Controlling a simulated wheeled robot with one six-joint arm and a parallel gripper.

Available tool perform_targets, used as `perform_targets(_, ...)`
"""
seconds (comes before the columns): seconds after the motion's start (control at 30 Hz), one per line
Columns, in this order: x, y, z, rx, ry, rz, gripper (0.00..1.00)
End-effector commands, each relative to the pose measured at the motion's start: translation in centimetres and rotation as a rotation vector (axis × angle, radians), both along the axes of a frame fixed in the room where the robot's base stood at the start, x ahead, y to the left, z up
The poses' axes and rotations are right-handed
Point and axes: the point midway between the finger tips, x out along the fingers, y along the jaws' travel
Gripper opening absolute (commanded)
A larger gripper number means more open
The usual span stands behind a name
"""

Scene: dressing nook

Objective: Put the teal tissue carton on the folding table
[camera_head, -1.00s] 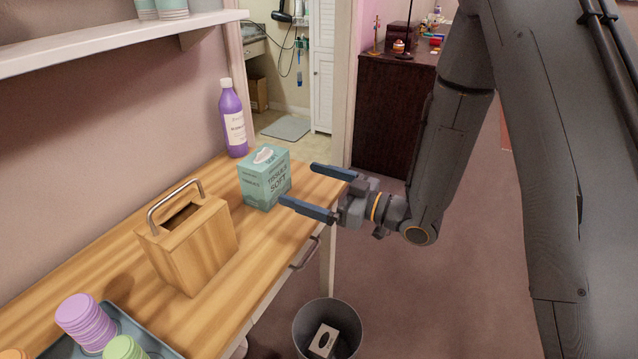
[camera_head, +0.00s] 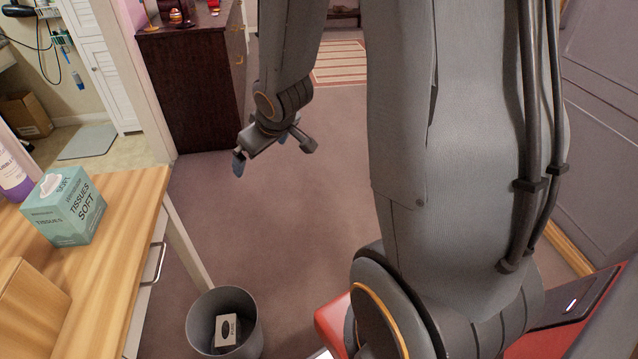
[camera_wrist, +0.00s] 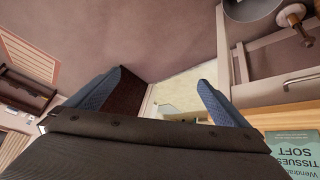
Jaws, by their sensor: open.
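The teal tissue carton (camera_head: 66,208) stands upright on a wooden-topped drawer unit at the left of the head view, with a white tissue at its top. In the wrist view part of the carton (camera_wrist: 297,152) shows at the lower right corner, cut off by the frame. My gripper (camera_head: 273,154) is open and empty, over the floor to the right of the carton and apart from it. In the wrist view its two blue fingers (camera_wrist: 155,96) are spread with nothing between them. I cannot make out a folding table in these frames.
A dark cabinet (camera_head: 190,85) stands behind my gripper. The floor between is clear.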

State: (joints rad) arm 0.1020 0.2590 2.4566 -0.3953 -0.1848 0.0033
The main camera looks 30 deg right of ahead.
Motion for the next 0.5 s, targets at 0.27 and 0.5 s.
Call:
perform_targets(0.27, -14.0, -4.6, 2.1, 0.049, 0.394, -0.376, 1.0)
perform_targets(0.5, -20.3, -3.2, 3.4, 0.129, 0.576, -0.491, 1.0)
